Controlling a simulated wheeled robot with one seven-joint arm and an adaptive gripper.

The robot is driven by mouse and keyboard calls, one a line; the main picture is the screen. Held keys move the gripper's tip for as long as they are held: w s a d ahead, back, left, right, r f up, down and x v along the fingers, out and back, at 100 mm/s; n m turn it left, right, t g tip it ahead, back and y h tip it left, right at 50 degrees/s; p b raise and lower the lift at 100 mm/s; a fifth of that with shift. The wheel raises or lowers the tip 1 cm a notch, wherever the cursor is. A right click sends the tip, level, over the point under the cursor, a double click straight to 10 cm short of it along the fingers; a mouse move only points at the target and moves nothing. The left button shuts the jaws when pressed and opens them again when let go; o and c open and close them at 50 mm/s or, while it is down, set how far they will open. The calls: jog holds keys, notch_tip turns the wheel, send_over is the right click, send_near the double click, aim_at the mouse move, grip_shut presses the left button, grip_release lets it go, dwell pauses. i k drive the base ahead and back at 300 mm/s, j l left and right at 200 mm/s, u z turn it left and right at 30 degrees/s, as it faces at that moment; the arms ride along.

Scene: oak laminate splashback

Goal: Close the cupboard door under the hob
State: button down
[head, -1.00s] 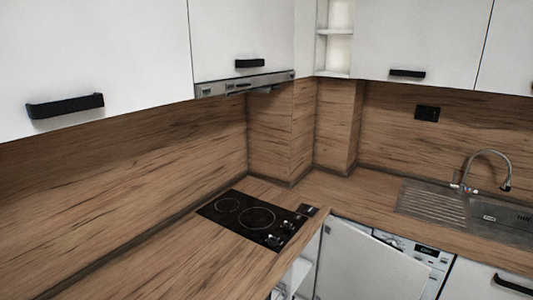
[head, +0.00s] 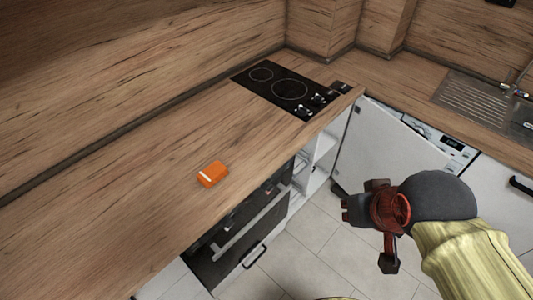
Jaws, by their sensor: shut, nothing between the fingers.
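The white cupboard door (head: 378,145) stands wide open at the corner below the hob (head: 285,92). It hangs out in front of the washing machine. The cupboard's open inside (head: 320,150) shows white shelves to the left of the door. My gripper (head: 350,208) is dark and red, at the end of my arm from the lower right. It is shut and empty, over the floor in front of the door's lower part in the picture. It hides part of the door's lower edge. I cannot tell whether it touches the door.
An orange box (head: 212,174) lies on the wooden worktop (head: 130,200). A dark oven (head: 240,235) is left of the open cupboard. A washing machine (head: 450,143) and a sink (head: 480,97) are at the right. The tiled floor (head: 320,255) is clear between.

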aim_at(376, 144)
jog(key=l+u, duration=0.3)
jog(key=l, duration=0.2)
jog(key=k+l+u, duration=0.1)
jog(key=l+u, duration=0.2)
jog(key=l, duration=0.15)
jog(key=k+l+u, duration=0.1)
jog(key=l+u, duration=0.2)
jog(key=l, duration=0.15)
jog(key=k+l, duration=0.15)
jog(key=l, duration=0.25)
jog(key=k+l, duration=0.1)
jog(key=l, duration=0.3)
jog(key=k+l, duration=0.15)
jog(key=l, duration=0.25)
jog(key=k+l+u, duration=0.1)
jog(key=l, duration=0.3)
